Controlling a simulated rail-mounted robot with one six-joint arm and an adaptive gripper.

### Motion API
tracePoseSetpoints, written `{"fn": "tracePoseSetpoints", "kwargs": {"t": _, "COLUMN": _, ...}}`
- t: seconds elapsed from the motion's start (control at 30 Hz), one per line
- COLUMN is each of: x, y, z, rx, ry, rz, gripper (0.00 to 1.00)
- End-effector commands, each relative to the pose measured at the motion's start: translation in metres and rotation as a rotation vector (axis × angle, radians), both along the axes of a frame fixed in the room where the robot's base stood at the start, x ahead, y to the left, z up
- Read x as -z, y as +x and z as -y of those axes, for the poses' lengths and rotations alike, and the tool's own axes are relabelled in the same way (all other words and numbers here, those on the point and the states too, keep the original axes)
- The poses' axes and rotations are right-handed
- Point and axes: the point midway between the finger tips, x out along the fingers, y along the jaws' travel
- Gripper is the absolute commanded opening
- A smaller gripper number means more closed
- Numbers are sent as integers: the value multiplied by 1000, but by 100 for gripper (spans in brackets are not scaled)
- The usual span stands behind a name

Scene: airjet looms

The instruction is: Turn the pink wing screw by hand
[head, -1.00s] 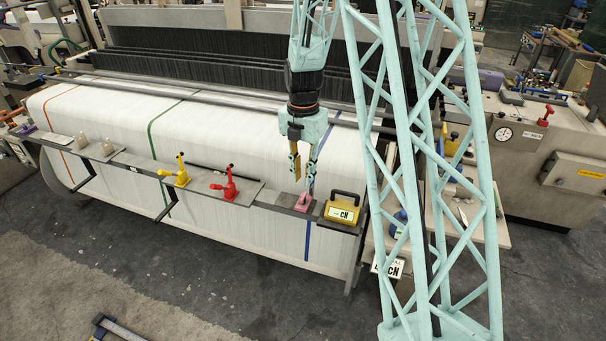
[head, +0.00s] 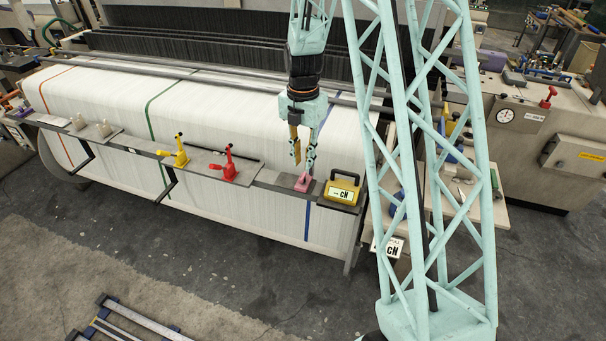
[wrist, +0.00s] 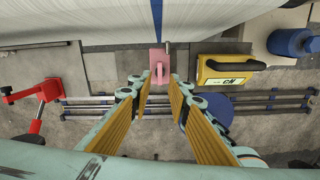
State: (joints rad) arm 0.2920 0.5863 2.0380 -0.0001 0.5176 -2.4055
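The pink wing screw (head: 303,182) sits on the narrow grey shelf in front of the white warp sheet, left of a yellow box. In the wrist view the pink part (wrist: 159,62) is just beyond my fingertips, near the middle, with a small upright piece on its right side. My gripper (head: 303,167) points down above the pink piece in the head view. Whether a fingertip touches the pink part cannot be told.
The yellow box marked cN (head: 341,191) stands close on the right. A red clamp-like handle (head: 230,166) and a yellow one (head: 176,154) stand on the shelf (head: 266,180) to the left. The white warp sheet (head: 240,115) lies behind. Blue-ended rails (wrist: 90,108) show below.

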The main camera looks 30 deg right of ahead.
Motion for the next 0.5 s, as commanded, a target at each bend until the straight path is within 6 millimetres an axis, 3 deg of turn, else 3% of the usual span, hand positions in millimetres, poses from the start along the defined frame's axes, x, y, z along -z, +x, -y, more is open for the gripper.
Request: {"fn": "tracePoseSetpoints", "kwargs": {"t": 0.5, "x": 39, "y": 0, "z": 0, "rx": 0, "ry": 0, "rz": 0, "gripper": 17}}
